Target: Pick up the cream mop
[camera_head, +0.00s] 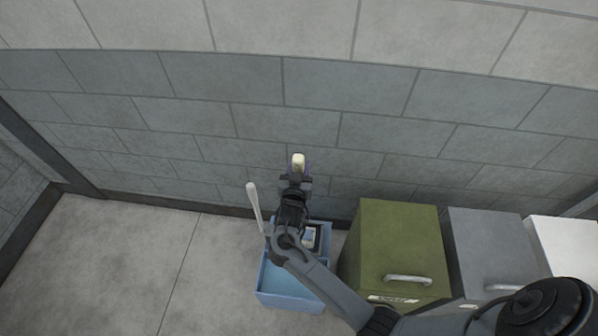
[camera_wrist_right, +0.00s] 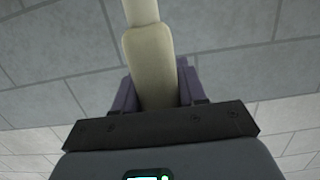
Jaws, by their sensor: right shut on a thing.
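The cream mop's handle (camera_head: 298,159) shows as a short pale end at the tip of my right gripper (camera_head: 297,173) in the head view, in front of the grey wall. In the right wrist view the cream handle (camera_wrist_right: 153,62) runs up between the purple fingers of the right gripper (camera_wrist_right: 156,88). The gripper is shut on it. The rest of the mop, including its head, is hidden or out of frame. My left gripper is not in view.
A blue bin (camera_head: 284,299) stands on the floor under my right arm, with a pale upright stick (camera_head: 254,205) at its left. A green cabinet (camera_head: 397,238), a grey cabinet (camera_head: 487,245) and a white one (camera_head: 562,246) stand to the right. The floor at left is clear.

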